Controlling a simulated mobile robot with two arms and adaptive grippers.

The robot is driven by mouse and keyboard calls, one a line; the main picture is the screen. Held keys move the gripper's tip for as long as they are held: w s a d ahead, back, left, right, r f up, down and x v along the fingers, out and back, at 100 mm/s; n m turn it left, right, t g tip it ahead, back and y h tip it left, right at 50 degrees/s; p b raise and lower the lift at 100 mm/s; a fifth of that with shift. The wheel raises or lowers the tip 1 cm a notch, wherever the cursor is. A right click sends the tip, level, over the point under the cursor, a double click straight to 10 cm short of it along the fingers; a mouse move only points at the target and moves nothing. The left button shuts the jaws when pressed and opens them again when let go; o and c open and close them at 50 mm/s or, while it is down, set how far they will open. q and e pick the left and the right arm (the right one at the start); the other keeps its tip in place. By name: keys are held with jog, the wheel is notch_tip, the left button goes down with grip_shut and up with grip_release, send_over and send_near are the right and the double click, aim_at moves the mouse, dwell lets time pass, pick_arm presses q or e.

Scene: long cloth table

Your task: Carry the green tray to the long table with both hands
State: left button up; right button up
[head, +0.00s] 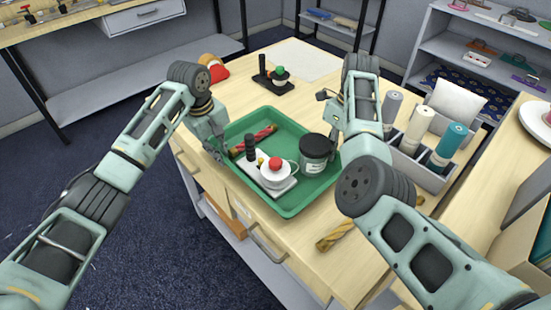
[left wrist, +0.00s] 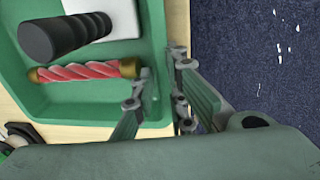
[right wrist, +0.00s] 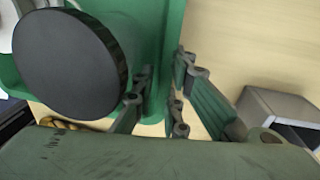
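The green tray (head: 290,203) sits at the wooden cabinet top's near left edge; I cannot tell whether it is lifted. It holds a red twisted rod (head: 262,133), a black-handled item (head: 250,148), a white piece with a red knob (head: 276,170) and a dark jar (head: 316,152). My left gripper (left wrist: 160,68) has one finger inside and one outside the tray's left wall, closed close against it. My right gripper (right wrist: 164,68) straddles the opposite wall the same way, beside the jar's black lid (right wrist: 70,65). In the head view my right fingertips are mostly hidden by my arm.
A grey divided holder (head: 424,170) with several rolls stands right of the tray. A twisted rod (head: 336,236) lies near the front. A black stand (head: 273,76) and a red-yellow object (head: 213,68) are behind. Carpet floor (head: 100,150) is clear at left.

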pick_arm(q)
jog(key=shift+w+f, duration=0.1)
jog(key=shift+f, duration=0.45)
pick_arm(e)
jog(key=shift+f, duration=0.6)
pick_arm(q)
grip_shut()
pick_arm(e)
grip_shut()
pick_arm(q)
jog(key=shift+r, duration=0.2)
pick_arm(e)
jog(key=shift+r, duration=0.25)
